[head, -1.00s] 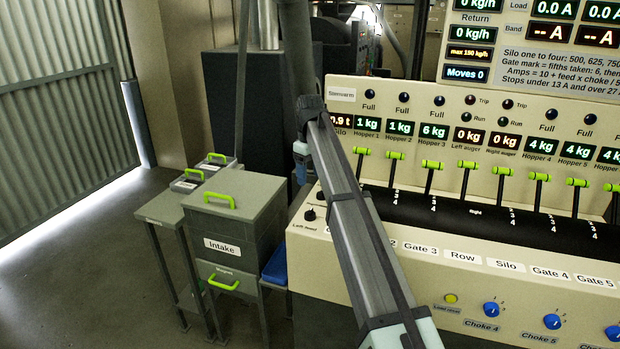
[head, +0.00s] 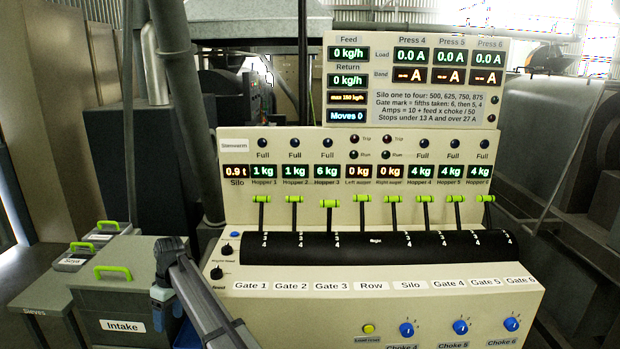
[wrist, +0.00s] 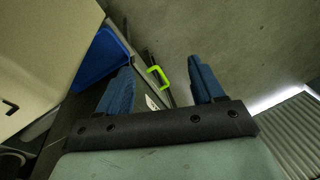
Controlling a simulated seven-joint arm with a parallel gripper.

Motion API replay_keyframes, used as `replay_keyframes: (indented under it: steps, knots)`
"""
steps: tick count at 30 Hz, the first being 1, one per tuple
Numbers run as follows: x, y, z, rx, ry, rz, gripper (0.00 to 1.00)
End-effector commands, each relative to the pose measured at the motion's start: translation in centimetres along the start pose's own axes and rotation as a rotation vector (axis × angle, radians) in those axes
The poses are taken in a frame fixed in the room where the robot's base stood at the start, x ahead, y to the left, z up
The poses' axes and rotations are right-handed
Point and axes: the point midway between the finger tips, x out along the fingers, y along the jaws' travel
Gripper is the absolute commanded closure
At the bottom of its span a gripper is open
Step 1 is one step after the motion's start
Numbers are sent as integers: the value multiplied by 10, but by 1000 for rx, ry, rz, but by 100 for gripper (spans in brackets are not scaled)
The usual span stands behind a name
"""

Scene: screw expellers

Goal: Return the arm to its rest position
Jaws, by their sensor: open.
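My arm (head: 205,305) reaches up from the bottom of the head view, in front of the left end of the control panel (head: 375,318). Its far end is between the panel and the Intake box (head: 132,278). In the wrist view my gripper (wrist: 162,85) shows two blue fingers spread wide apart, with nothing between them but the view beyond. A green handle (wrist: 159,77) shows past the fingers, apart from them.
A row of green-topped levers (head: 329,204) stands along the panel, with blue choke knobs (head: 460,327) below. A display board (head: 418,80) rises behind. A blue bin (wrist: 100,60) shows beside the panel in the wrist view. Open floor (wrist: 250,45) lies beyond.

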Motion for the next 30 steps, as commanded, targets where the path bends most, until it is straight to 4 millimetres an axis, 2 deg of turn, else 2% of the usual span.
replay_keyframes:
  steps: [1, 6, 8, 14, 22, 30]
  knots:
    - [25, -7, 12, 13, -4, -15, 33]
    - [86, -5, 48, 82, -17, -49, 33]
    - [104, 0, 63, 113, -23, -54, 33]
    - [159, 23, 128, 233, -55, -62, 33]
    - [228, 49, 234, 417, -112, -67, 33]
    - [294, 51, 354, 619, -177, -75, 33]
